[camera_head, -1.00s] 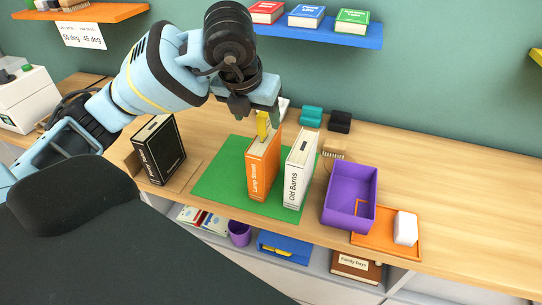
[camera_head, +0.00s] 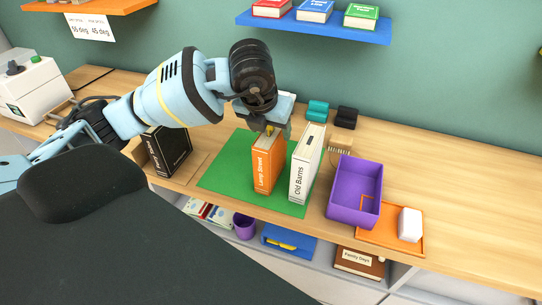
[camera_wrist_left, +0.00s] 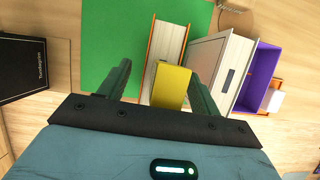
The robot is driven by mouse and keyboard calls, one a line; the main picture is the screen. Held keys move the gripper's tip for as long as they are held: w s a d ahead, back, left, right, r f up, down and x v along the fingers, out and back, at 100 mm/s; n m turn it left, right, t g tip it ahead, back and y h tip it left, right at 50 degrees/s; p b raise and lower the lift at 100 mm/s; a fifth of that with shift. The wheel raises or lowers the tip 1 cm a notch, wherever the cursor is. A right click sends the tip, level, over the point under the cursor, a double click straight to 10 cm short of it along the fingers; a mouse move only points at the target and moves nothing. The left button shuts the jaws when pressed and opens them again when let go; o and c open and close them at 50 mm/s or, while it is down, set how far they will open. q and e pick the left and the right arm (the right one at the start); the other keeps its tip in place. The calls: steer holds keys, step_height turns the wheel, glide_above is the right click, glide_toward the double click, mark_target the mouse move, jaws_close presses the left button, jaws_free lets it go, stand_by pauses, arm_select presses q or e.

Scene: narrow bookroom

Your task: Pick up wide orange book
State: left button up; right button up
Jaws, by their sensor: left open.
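The wide orange book (camera_head: 265,170), lettered "Lamp Street", stands upright on a green mat (camera_head: 225,177). In the left wrist view its white page edge and orange covers show (camera_wrist_left: 166,45). A yellow block (camera_wrist_left: 171,85) is at the top of the book; whether it is attached cannot be told. My left gripper (camera_head: 268,124) is above the book, pointing down. In the wrist view its two fingers (camera_wrist_left: 160,85) are open, with the yellow block between them and not visibly gripped. My right gripper is not in view.
A white book (camera_head: 304,165), "Old Barns", stands close on the right. A black book (camera_head: 170,152) stands on the left. A purple bin (camera_head: 354,190) and an orange tray (camera_head: 375,238) with a white block (camera_head: 410,225) are farther right. A blue shelf (camera_head: 320,30) hangs behind.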

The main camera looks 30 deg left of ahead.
arm_select(q)
steer(key=c, duration=1.4)
steer(key=shift+r, duration=0.1)
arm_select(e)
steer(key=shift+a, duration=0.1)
arm_select(q)
steer(key=shift+r, duration=0.15)
steer(key=shift+r, duration=1.2)
steer(key=s+a+r+p, duration=0.2)
steer(key=s+a, duration=0.1)
steer(key=s, duration=1.2)
steer(key=shift+s+r, duration=0.2)
steer(key=shift+s, duration=0.2)
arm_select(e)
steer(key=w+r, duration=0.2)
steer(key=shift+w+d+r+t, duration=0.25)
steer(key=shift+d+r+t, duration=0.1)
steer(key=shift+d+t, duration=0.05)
